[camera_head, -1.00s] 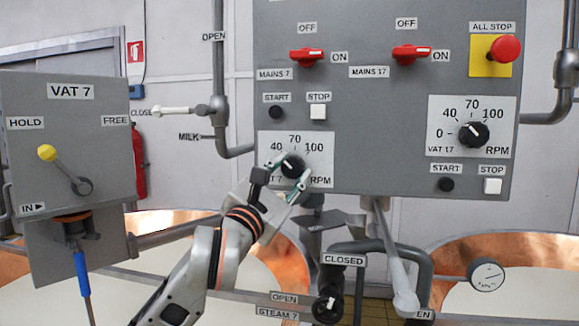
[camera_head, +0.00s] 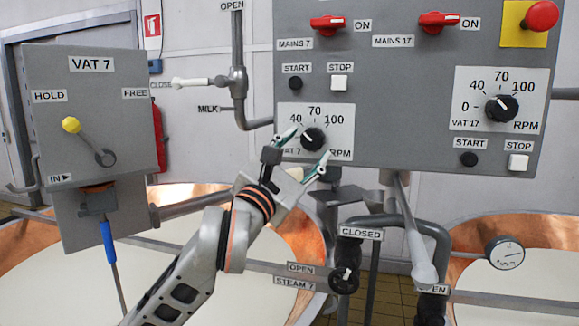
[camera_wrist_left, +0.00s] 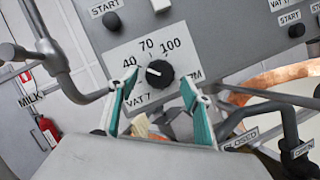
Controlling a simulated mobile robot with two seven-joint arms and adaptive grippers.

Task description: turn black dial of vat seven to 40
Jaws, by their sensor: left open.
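The black dial of vat seven (camera_head: 313,139) sits on a white scale plate (camera_head: 343,122) marked 40, 70, 100 and RPM. In the left wrist view the same dial (camera_wrist_left: 159,74) shows whole, its white pointer line towards the upper left, near the 40 side. My left gripper (camera_head: 302,153) is open, just below and in front of the dial. In the left wrist view its two teal fingertips (camera_wrist_left: 155,88) stand apart, left and right of the dial's lower part. I cannot tell whether they touch it. The right gripper is not in view.
A similar vat 17 dial (camera_head: 502,108) is to the right on the same grey panel. Red mains switches (camera_head: 328,23), start and stop buttons and a red all-stop button (camera_head: 541,16) are above. Pipes and a steam valve (camera_head: 344,280) lie below. The vat 7 box (camera_head: 92,150) is at left.

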